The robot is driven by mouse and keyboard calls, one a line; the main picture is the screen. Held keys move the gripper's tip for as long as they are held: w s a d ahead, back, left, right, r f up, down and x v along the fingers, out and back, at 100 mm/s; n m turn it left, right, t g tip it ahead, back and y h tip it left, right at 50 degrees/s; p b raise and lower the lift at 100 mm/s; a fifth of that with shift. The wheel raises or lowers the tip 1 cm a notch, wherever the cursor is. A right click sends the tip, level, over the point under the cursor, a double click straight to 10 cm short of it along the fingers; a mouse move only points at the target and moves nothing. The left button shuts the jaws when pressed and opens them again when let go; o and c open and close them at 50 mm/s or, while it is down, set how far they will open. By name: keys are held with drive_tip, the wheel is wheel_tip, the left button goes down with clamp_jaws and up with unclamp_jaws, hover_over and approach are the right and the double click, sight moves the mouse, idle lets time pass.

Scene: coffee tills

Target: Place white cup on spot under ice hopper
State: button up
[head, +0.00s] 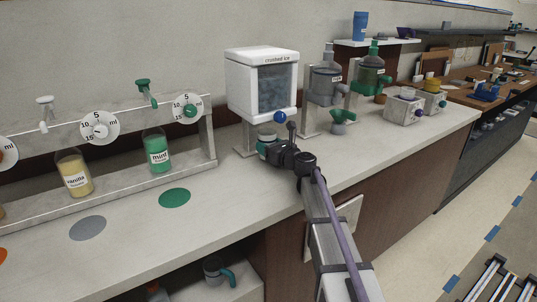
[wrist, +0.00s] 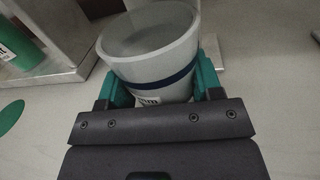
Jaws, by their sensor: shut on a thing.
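The white cup (wrist: 150,62) with a dark blue band and a small printed label fills the middle of the wrist view. My gripper (wrist: 162,84) is shut on it, with a teal finger on each side. In the head view my gripper (head: 268,146) is at the foot of the white ice hopper (head: 262,86), which is marked "crushed ice" and has a blue knob. The cup is mostly hidden there by my gripper. The spot under the hopper is hidden, and I cannot tell whether the cup touches the counter.
A mint bottle (head: 158,153) and a vanilla bottle (head: 75,178) stand in a rack left of the hopper. A green spot (head: 175,198) and a grey spot (head: 88,228) are bare on the counter. Grey and green dispensers (head: 370,75) stand right of the hopper.

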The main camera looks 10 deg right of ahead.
drive_tip(key=shift+f, duration=0.55)
drive_tip(key=o, duration=1)
drive_tip(key=shift+c, duration=0.2)
drive_tip(key=shift+r+p, duration=0.2)
drive_tip(key=shift+p, duration=0.1)
drive_tip(key=v, duration=1.2)
